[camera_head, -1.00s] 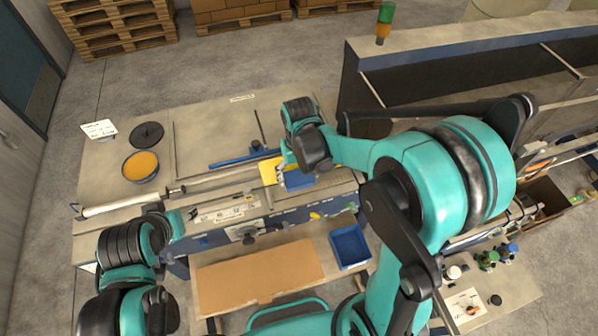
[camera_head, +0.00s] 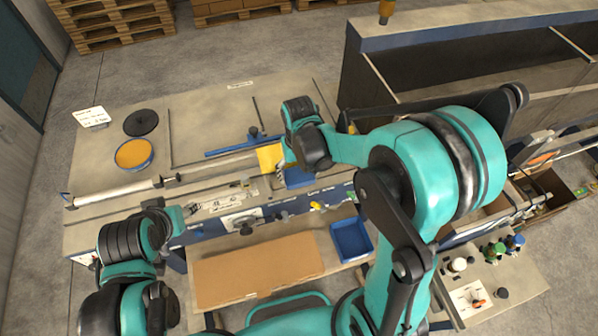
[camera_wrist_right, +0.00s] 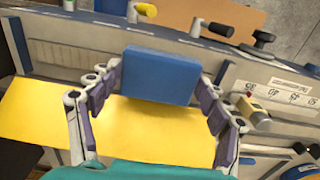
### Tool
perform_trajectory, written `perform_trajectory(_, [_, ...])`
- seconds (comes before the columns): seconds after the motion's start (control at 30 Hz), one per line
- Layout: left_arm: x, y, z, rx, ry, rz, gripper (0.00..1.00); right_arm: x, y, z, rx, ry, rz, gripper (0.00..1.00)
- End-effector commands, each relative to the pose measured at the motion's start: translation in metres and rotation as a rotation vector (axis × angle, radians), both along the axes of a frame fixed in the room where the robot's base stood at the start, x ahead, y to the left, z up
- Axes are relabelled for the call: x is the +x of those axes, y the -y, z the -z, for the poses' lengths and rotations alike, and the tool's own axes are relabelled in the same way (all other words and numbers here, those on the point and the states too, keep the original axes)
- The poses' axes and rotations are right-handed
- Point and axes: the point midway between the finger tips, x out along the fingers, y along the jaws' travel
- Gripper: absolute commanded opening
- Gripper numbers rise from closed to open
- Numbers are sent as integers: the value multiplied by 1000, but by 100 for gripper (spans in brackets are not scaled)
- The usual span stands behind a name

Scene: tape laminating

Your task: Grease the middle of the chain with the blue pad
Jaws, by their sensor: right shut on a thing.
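The blue pad (camera_head: 298,178) is a flat rectangular block at the front of the machine bench. In the right wrist view the pad (camera_wrist_right: 160,75) sits between the fingers of my right gripper (camera_wrist_right: 155,100), which is shut on it. A yellow sheet (camera_wrist_right: 150,130) lies below and behind the pad there, and shows in the head view (camera_head: 269,158) beside the wrist. My right gripper's fingers are mostly hidden by its wrist in the head view. My left gripper (camera_head: 182,213) is near the bench's front left; its fingers are unclear. I cannot make out a chain.
A tin with orange contents (camera_head: 133,153) and a black lid (camera_head: 140,122) lie on the bench's left. A long roller (camera_head: 115,193) runs along it. Knobs and levers (camera_head: 245,224) line the front. A blue bin (camera_head: 351,241) and cardboard (camera_head: 255,272) lie below.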

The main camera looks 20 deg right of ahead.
Motion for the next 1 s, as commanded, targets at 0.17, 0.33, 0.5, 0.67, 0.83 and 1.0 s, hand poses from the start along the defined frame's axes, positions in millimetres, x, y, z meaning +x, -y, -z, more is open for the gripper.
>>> perform_trajectory(0.17, [0,0,1,0,0,0,46,0,0,1,0,0,0,54])
perform_trajectory(0.33, [0,0,4,0,0,0,46,0,0,4,0,0,0,54])
perform_trajectory(0.5, [0,0,8,0,0,0,46,0,0,7,0,0,0,54])
perform_trajectory(0.67, [0,0,11,0,0,0,46,0,0,11,0,0,0,54])
perform_trajectory(0.83, [0,0,14,0,0,0,46,0,0,14,0,0,0,54])
perform_trajectory(1.0, [0,0,14,0,0,0,46,0,3,13,0,0,1,54])
